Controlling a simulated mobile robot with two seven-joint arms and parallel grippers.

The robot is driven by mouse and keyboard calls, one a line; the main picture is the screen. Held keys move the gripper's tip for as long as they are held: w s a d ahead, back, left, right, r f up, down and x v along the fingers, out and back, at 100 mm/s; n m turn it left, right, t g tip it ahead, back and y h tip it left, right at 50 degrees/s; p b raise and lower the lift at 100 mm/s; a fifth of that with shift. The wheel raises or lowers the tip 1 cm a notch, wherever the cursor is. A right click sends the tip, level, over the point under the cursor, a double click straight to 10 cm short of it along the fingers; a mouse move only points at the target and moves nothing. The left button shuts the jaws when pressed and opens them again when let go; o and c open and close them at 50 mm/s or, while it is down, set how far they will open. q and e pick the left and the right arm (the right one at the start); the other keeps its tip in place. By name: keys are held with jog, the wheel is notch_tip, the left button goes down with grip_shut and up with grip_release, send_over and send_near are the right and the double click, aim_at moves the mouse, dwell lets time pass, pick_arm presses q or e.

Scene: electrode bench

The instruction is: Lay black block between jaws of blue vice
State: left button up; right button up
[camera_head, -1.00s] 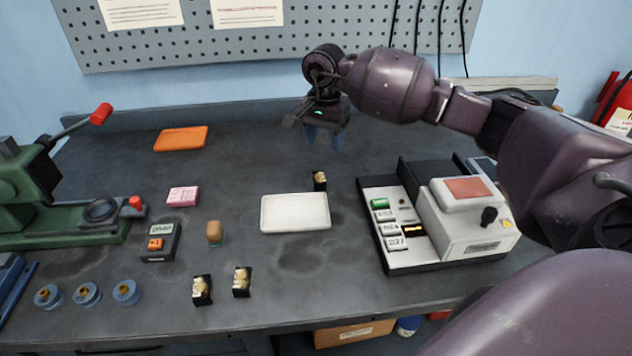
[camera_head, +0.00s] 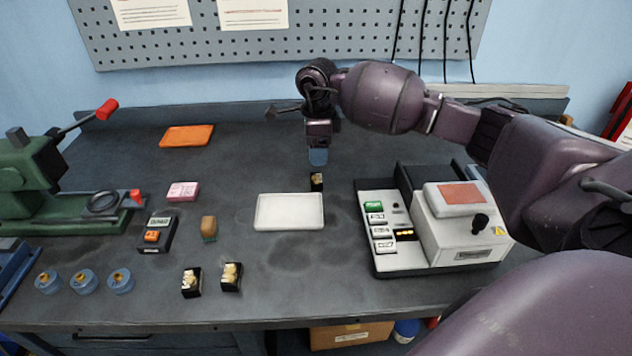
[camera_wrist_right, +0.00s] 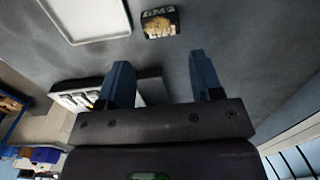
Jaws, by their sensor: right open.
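Three black blocks with pale, gold-marked faces are on the bench. One black block (camera_head: 317,181) stands behind the white tray's right corner, and it also shows in the right wrist view (camera_wrist_right: 160,22). The other two, a left one (camera_head: 191,282) and a right one (camera_head: 231,276), stand near the front edge. My right gripper (camera_head: 318,157) is just behind and above the far block. In the wrist view its blue fingers (camera_wrist_right: 162,78) are apart and empty, with the block beyond their tips. A blue object, probably the blue vice (camera_head: 12,268), is cut off at the left edge; its jaws cannot be made out.
A white tray (camera_head: 290,212) lies mid-bench, close to the far block. A white and black machine (camera_head: 465,225) stands to the right. A green press (camera_head: 35,190), a small meter (camera_head: 158,234) and several blue round pieces (camera_head: 83,281) are at left. The back middle is clear.

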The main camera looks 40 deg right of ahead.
aim_at(317, 178)
notch_tip(317, 178, down, 9)
jog(key=shift+w+r, duration=0.1)
jog(key=shift+r, duration=0.05)
dwell(0.4)
jog(key=c, duration=0.8)
notch_tip(317, 178, up, 20)
jog(key=shift+r+p, duration=0.1)
jog(key=shift+p, duration=0.25)
